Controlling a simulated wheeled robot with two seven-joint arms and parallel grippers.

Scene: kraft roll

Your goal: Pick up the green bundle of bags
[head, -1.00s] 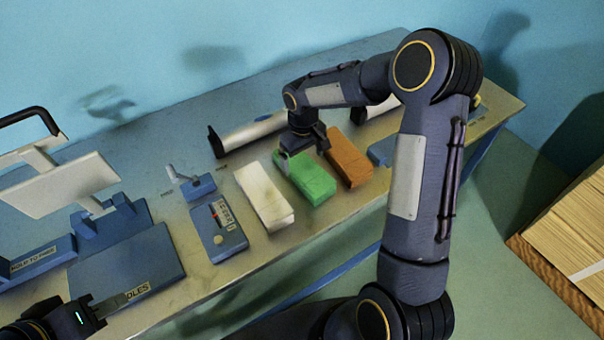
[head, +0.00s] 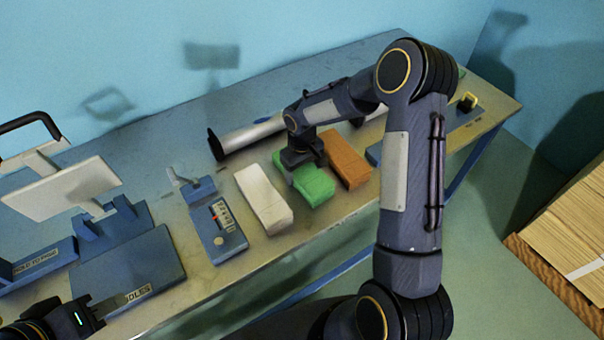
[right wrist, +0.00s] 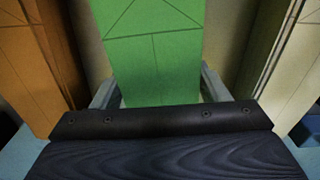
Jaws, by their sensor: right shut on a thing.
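The green bundle of bags (head: 314,187) lies on the table between the white and orange bundles. It also fills the middle of the right wrist view (right wrist: 155,60). My right gripper (head: 303,172) is over its far part, with one finger on each side of it, shut on the bundle. The bundle appears to rest on the table still; I see no clear gap under it. My left gripper (head: 100,312) is at the lower left, over the table's front edge, far from the bundle. Whether its jaws are open or shut is unclear.
The white bundle (head: 263,198) lies close on the left and the orange bundle (head: 346,158) close on the right. A blue device with a dial (head: 217,228) stands further left. A long roll (head: 250,133) lies behind. Stacked brown sheets (head: 570,235) stand at the right.

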